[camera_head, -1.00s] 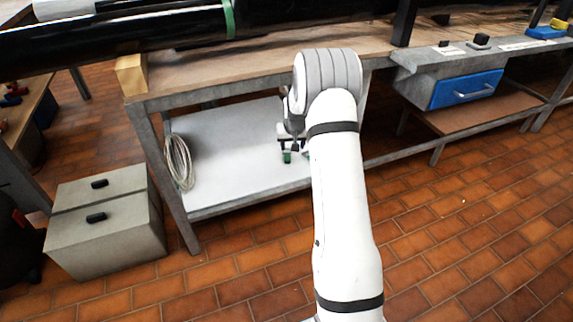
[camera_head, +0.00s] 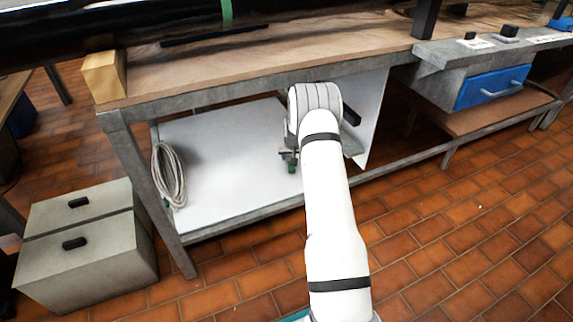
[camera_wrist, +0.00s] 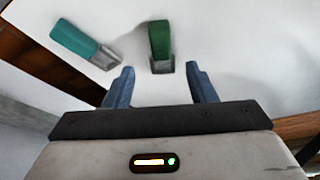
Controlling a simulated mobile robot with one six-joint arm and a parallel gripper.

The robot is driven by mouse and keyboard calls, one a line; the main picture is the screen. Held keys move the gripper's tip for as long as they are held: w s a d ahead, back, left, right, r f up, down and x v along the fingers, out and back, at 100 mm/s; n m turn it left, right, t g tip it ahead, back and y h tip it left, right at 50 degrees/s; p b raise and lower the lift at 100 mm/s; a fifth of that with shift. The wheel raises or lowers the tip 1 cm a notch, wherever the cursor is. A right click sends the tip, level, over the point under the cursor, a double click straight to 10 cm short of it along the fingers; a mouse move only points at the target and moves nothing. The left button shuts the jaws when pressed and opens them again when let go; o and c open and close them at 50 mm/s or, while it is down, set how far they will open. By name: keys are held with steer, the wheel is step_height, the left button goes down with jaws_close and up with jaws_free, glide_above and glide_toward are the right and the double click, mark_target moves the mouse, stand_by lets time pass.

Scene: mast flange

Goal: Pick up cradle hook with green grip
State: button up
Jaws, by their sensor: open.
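The cradle hook with the green grip (camera_wrist: 160,40) lies on a pale shelf surface in the wrist view, its grey metal end pointing toward my gripper. My gripper (camera_wrist: 160,72) is open, with one blue-grey finger on each side of the line of this hook. The hook's grey end is just ahead of the fingertips, and nothing is held. In the head view my gripper (camera_head: 287,153) is over the lower shelf, partly hidden by my wrist. A small green patch (camera_head: 291,166) shows just below it, likely the green grip.
A similar piece with a teal grip (camera_wrist: 76,40) lies to the left in the wrist view. The white lower shelf (camera_head: 225,150) sits under the bench top (camera_head: 250,65). A coiled cable (camera_head: 170,175) lies at its left. A blue drawer (camera_head: 490,88) is at right.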

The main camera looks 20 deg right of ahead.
steer(key=b+x, duration=0.3)
steer(key=x, duration=0.3)
steer(key=shift+w+f+b, duration=0.2)
steer(key=shift+f+b, duration=0.1)
steer(key=shift+b, duration=0.1)
steer(key=shift+c, duration=0.3)
steer(key=c, duration=1)
steer(key=shift+r, duration=0.1)
